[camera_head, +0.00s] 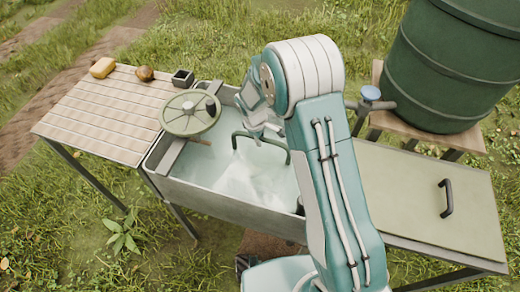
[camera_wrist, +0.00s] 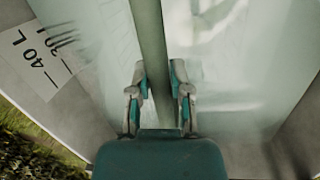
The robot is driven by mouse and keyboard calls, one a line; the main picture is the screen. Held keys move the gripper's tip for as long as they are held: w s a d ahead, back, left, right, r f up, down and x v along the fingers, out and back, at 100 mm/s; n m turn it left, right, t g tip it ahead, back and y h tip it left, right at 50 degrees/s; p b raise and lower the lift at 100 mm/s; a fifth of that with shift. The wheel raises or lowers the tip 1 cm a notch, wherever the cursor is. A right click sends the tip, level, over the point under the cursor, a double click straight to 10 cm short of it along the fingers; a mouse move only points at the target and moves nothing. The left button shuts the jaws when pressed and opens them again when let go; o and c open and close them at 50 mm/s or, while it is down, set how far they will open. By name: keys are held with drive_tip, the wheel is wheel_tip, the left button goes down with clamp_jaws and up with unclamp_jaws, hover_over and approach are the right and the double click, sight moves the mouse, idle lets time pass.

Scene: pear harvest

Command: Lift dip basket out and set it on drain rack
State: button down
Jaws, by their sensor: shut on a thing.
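The dip basket's dark green arched handle (camera_head: 262,139) stands above the cloudy water in the sink (camera_head: 185,192). The basket's body is hidden under the milky water. In the wrist view the handle is a green bar (camera_wrist: 150,40) running between the fingers. My gripper (camera_wrist: 158,88) is shut on this bar; in the head view it is at the top of the handle, partly hidden by my arm. A slatted wooden surface (camera_head: 105,110), seemingly the drain rack, lies left of the sink.
A round green spoked disc (camera_head: 190,122) sits over the sink's left end. A green barrel (camera_head: 450,70) and tap (camera_head: 371,94) stand right.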

wheel_tip(320, 180, up, 28)
drive_tip(key=shift+r, duration=0.15)
idle(1.8)
